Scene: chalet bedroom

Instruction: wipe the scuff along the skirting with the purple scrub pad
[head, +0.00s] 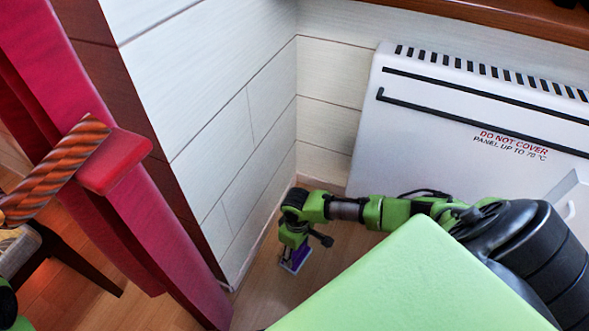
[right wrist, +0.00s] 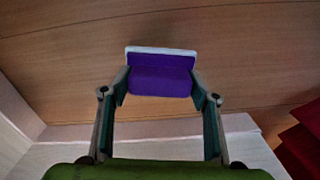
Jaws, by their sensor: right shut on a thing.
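My right gripper (head: 294,252) points down at the floor in the corner, in the head view. It is shut on the purple scrub pad (head: 297,260). In the right wrist view the pad (right wrist: 160,82) sits between both fingertips, its pale layer on the far side, with wood floor behind it. The pale skirting (head: 266,234) runs along the foot of the white plank wall, left of the pad. I cannot tell whether the pad touches floor or skirting. I cannot make out the scuff. My left gripper does not show; only a bit of green and black is at the lower left corner.
A white panel heater (head: 450,130) with a "DO NOT COVER" warning stands close behind my right arm. Some wood floor (head: 255,300) is bare.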

